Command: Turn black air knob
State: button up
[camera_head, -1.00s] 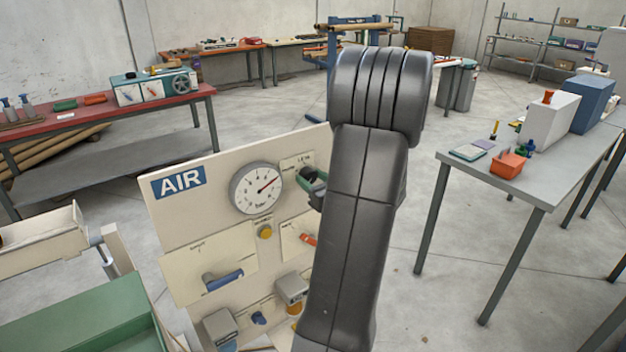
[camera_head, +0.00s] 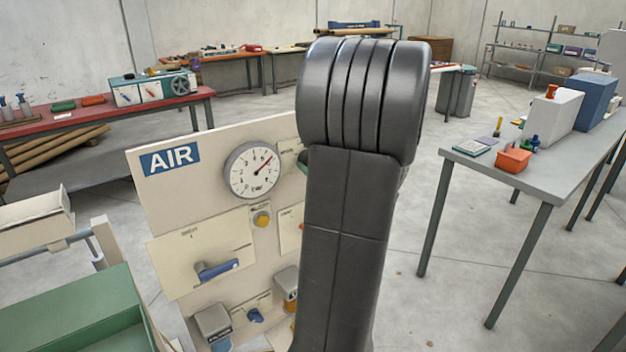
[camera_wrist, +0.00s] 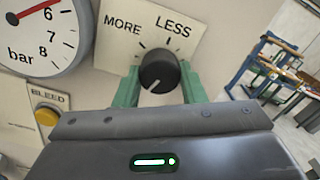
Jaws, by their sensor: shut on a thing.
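The black air knob (camera_wrist: 160,72) sits on a cream plate (camera_wrist: 112,45) marked MORE and LESS in the wrist view. A white pointer line on it points to the lower left. My gripper (camera_wrist: 160,82) has a green finger on each side of the knob and is shut on it. In the head view the knob is hidden behind my dark arm. The white pressure gauge (camera_head: 252,169) stands left of the knob, its red needle pointing to the upper right. It also shows in the wrist view (camera_wrist: 42,35).
The AIR panel (camera_head: 215,132) also carries a yellow bleed button (camera_head: 262,219), a blue-handled lever (camera_head: 218,269) and other fittings below. A grey table (camera_head: 545,185) with an orange bin (camera_head: 514,160) stands to the right. Open floor lies between.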

jog(key=n+b, duration=0.9)
jog(key=b, duration=0.5)
jog(key=shift+n+b, duration=0.3)
jog(key=shift+n, duration=0.1)
jog(key=o, duration=1)
jog(key=v, duration=1.4)
jog(key=shift+w+r, duration=0.1)
